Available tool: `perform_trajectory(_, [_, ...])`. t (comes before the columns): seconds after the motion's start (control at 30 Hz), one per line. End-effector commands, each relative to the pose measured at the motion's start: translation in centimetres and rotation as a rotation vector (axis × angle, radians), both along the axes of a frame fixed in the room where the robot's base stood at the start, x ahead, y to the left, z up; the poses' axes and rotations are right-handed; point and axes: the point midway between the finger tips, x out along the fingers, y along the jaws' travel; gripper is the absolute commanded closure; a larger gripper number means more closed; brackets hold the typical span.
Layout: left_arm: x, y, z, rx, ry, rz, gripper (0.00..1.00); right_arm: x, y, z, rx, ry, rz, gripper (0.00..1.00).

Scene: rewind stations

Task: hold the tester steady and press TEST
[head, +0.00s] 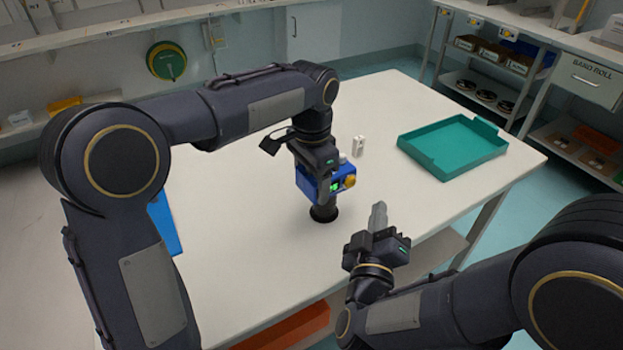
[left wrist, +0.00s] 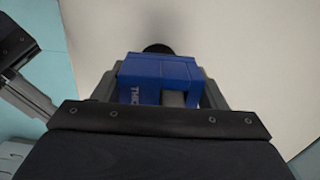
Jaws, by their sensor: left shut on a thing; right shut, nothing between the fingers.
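The tester is a blue box (head: 309,183) with a green lit screen and a yellow-orange knob or button on its right side, on a round black base (head: 323,214) on the table. My left gripper (head: 316,165) comes down from above and is shut on the tester. The tester's blue top (left wrist: 160,75) also shows between my left fingers in the left wrist view, with part of its lettering covered. My right gripper (head: 379,215) is shut and empty, to the right of the tester and apart from it, near the table's front edge. I cannot read a TEST label.
A small white object (head: 359,146) stands on the table behind the tester. A teal tray (head: 437,165) lies at the right of the table. A blue flat thing (head: 164,222) lies at the left, partly behind my left arm. The table between tester and tray is clear.

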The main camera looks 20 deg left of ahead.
Motion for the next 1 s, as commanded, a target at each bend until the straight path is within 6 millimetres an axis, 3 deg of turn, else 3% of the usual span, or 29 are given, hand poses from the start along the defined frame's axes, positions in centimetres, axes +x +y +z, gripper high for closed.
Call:
perform_trajectory(0.23, [0.0, 0.0, 0.0, 0.000, -0.001, 0.000, 0.67, 0.0, 0.0, 0.0, 0.000, 0.000, 0.000, 1.00])
perform_trajectory(0.27, [0.0, 0.0, 0.0, 0.000, -0.001, 0.000, 0.31, 0.0, 0.0, 0.0, 0.000, 0.000, 0.000, 1.00])
perform_trajectory(0.43, [0.0, 0.0, 0.0, -0.001, -0.001, 0.000, 0.09, 0.0, 0.0, 0.0, 0.000, 0.000, 0.000, 1.00])
perform_trajectory(0.77, [0.0, 0.0, 0.4, -0.001, -0.002, 0.000, 0.09, 0.0, 0.0, 0.0, 0.000, 0.000, 0.000, 1.00])
perform_trajectory(1.0, [0.1, -0.1, 4.3, -0.002, -0.006, 0.000, 0.09, 0.0, 0.0, 0.0, 0.000, 0.000, 0.000, 1.00])
